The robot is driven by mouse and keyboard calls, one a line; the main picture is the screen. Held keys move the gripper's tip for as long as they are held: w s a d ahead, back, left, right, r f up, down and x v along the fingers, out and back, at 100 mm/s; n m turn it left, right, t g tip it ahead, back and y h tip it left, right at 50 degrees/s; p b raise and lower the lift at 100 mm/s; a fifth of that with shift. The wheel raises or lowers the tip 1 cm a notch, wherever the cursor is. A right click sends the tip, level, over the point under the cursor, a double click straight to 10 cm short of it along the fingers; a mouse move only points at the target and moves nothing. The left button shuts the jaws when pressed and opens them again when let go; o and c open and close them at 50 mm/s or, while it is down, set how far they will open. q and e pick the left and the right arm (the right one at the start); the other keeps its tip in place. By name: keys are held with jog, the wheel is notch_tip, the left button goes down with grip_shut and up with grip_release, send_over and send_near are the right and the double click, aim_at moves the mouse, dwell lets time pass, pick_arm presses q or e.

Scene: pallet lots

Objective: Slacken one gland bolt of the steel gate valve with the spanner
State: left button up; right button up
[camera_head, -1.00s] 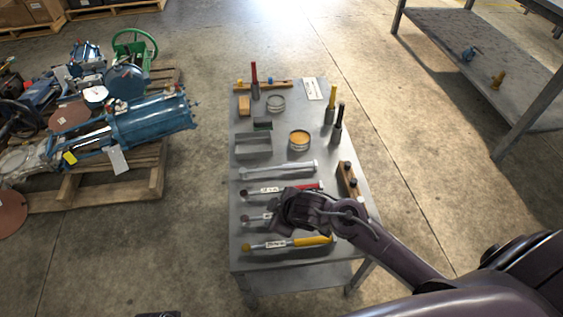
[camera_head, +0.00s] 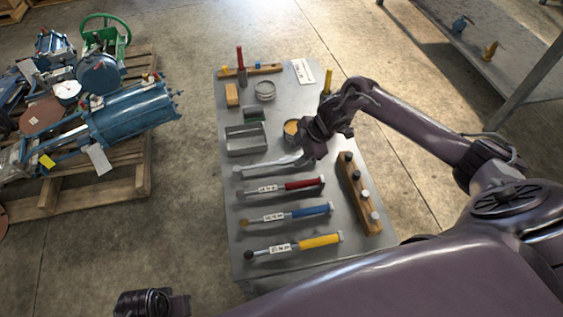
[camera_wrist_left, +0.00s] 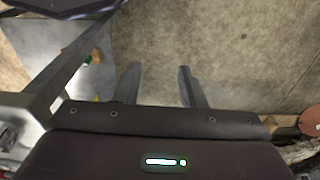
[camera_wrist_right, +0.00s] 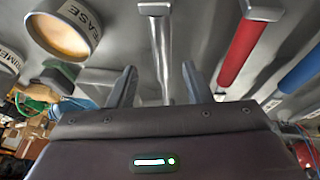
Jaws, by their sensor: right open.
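A plain silver long-handled tool (camera_head: 265,167), possibly the spanner, lies across the grey table (camera_head: 290,100). My right gripper (camera_head: 309,150) is over its right end and hides part of it. In the right wrist view the silver shaft (camera_wrist_right: 161,50) runs between the open fingers of the right gripper (camera_wrist_right: 160,78); contact cannot be told. My left gripper (camera_wrist_left: 158,75) is open and empty above the floor. A green handwheel (camera_head: 107,30) stands on the pallet at left, perhaps the gate valve's; no gland bolts can be made out.
Red (camera_head: 304,183), blue (camera_head: 312,210) and yellow (camera_head: 320,241) handled wrenches lie nearer me. A wooden block with knobs (camera_head: 358,192) is at right. A grey tray (camera_head: 246,139) and tin (camera_head: 291,127) lie beyond. A blue cylinder (camera_head: 128,113) rests on the pallet (camera_head: 60,192).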

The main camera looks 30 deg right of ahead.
aim_at(292, 159)
jog(key=x, duration=0.3)
jog(key=shift+a+f+b, duration=0.15)
jog(key=shift+f+b, duration=0.2)
pick_arm(q)
jog(key=r, duration=0.3)
jog(key=shift+s+d+r, duration=0.1)
jog(key=shift+s, duration=0.1)
pick_arm(e)
grip_shut()
jog(key=shift+r, duration=0.1)
